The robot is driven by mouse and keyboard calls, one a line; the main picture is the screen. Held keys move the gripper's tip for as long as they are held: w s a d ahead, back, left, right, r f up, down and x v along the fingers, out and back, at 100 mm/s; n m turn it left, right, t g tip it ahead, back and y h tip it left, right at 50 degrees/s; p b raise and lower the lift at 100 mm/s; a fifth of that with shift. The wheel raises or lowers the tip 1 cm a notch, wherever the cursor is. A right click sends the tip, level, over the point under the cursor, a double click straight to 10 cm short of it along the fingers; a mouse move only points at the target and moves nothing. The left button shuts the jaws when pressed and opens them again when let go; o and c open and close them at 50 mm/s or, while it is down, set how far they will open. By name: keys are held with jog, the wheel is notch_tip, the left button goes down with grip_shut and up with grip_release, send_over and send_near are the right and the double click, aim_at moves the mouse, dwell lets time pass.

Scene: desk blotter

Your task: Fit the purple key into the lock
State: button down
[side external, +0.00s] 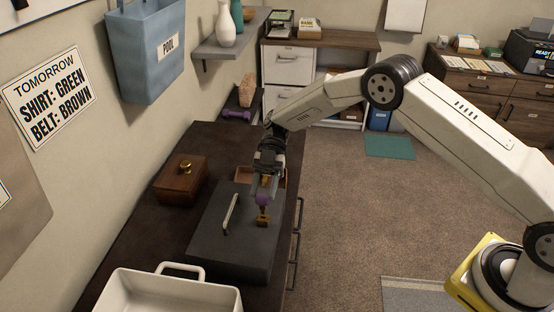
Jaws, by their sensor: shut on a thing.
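My gripper (264,188) points down over the right part of a dark grey box (218,248). It is shut on the purple key (263,200), whose purple part shows just below the fingers. A small brass piece (263,218) shows directly under the purple part, at the box top. I cannot tell whether this piece is the key's own end or part of the lock, nor whether the key is inside the lock. A silver handle (231,214) stands on the box to the left of the key.
A wooden box with a brass knob (182,182) stands to the left. A white tub (150,295) is at the front. A reddish-brown open tray (280,177) is partly hidden behind my gripper. A purple dumbbell (236,115) lies at the back. Dark tabletop (140,230) is bare at left.

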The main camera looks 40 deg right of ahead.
jog(key=shift+f, duration=1.45)
dwell(0.3)
jog(key=shift+c, duration=1)
grip_release()
jog(key=shift+v, duration=3.85)
